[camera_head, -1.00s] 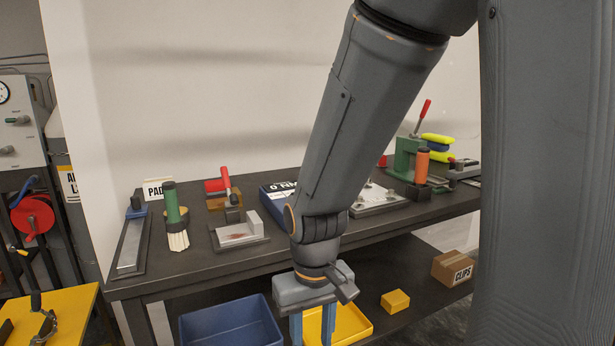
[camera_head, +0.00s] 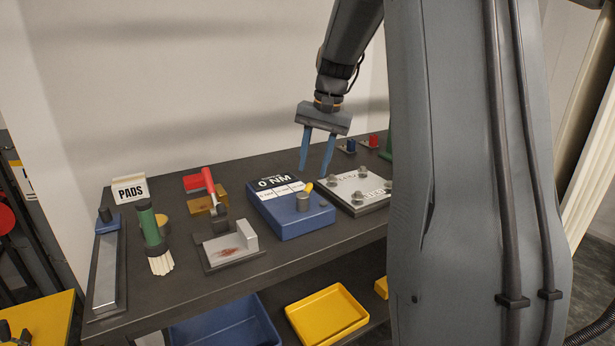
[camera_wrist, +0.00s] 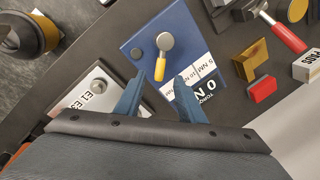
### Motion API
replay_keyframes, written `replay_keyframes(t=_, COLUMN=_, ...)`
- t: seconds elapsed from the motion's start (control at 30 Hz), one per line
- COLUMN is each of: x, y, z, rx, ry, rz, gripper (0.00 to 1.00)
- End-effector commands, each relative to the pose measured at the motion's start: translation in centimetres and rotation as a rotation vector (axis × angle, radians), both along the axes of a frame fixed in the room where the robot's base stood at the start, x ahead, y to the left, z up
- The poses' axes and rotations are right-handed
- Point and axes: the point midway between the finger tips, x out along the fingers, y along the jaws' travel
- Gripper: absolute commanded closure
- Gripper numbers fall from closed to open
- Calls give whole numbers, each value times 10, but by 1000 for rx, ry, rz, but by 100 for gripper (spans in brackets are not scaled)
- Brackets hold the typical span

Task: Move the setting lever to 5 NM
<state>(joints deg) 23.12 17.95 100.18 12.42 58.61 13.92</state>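The blue torque box (camera_head: 290,228) sits on the bench with a large "0 NM" display (camera_head: 275,182) and a white strip of markings. Its setting lever has a round grey hub (camera_head: 303,203) and a yellow grip (camera_head: 308,187) pointing to the back. In the wrist view the yellow grip (camera_wrist: 160,69) points down toward my gripper, and a "5 NM" mark (camera_wrist: 205,70) shows to its right. My gripper (camera_head: 314,170) is open and empty above the back of the box. In the wrist view its fingertips (camera_wrist: 160,78) lie either side of the grip's line, apparently not touching it.
Right of the box is a grey plate with knobs (camera_head: 358,190). A yellow tray (camera_head: 325,315) stands on the lower shelf.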

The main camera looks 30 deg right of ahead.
Motion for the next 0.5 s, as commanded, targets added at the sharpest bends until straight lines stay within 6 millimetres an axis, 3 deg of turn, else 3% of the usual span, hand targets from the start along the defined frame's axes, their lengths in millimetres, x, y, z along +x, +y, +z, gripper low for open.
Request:
replay_keyframes(t=0.3, x=5, y=8, z=-44, rx=1, ry=3, rz=2, gripper=64)
replay_keyframes(t=0.5, x=7, y=10, z=-54, rx=0, ry=0, rz=2, gripper=64)
